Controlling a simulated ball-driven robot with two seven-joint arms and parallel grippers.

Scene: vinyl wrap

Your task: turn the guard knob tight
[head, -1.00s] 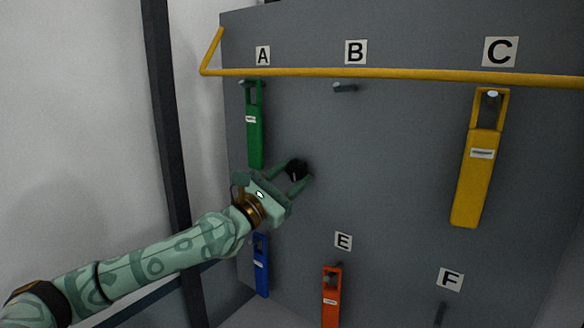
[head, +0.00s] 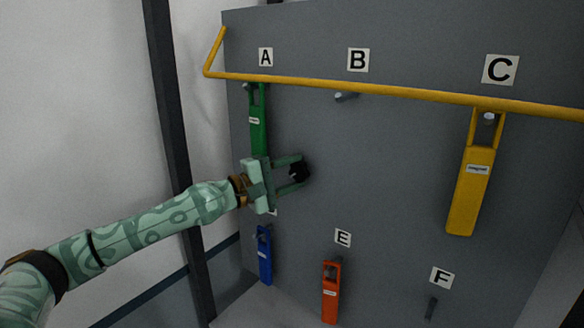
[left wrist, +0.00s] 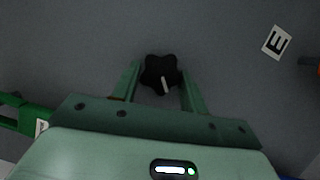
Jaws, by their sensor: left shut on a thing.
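The guard knob (head: 299,172) is a black, lobed knob on the grey panel, below and right of the green tag. In the left wrist view the knob (left wrist: 160,74) shows a short pale mark pointing down and slightly right. My left gripper (head: 297,171) reaches in from the left and is shut on the knob, one finger above it and one below. In the left wrist view its fingers (left wrist: 158,84) stand on either side of the knob. My right gripper is not in view.
A yellow bar (head: 390,92) crosses the panel's top. A green tag (head: 257,122), yellow tag (head: 470,190), blue tag (head: 264,256) and orange tag (head: 331,294) hang on the panel (head: 400,160). Pegs B (head: 346,97) and F (head: 431,308) are bare.

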